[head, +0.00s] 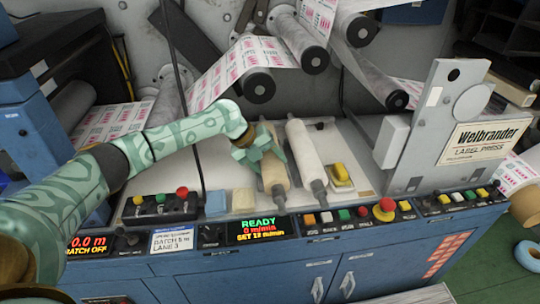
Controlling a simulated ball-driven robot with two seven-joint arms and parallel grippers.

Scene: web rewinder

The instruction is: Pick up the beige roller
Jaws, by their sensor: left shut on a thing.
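The beige roller (274,172) lies on the pale top of the machine's console, its dark shaft end toward the front. My left gripper (262,152) comes in from the left and is shut on the roller's upper part. The gripper hides some of the roller there. I cannot tell whether the roller is lifted clear of the surface. My right gripper is not in view.
A paler cream roller (306,152) lies close to the right. A yellow block (341,172) is beyond it; a blue block (215,203) and a cream block (243,200) sit near the front edge. A grey upright panel (436,125) stands at the right.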

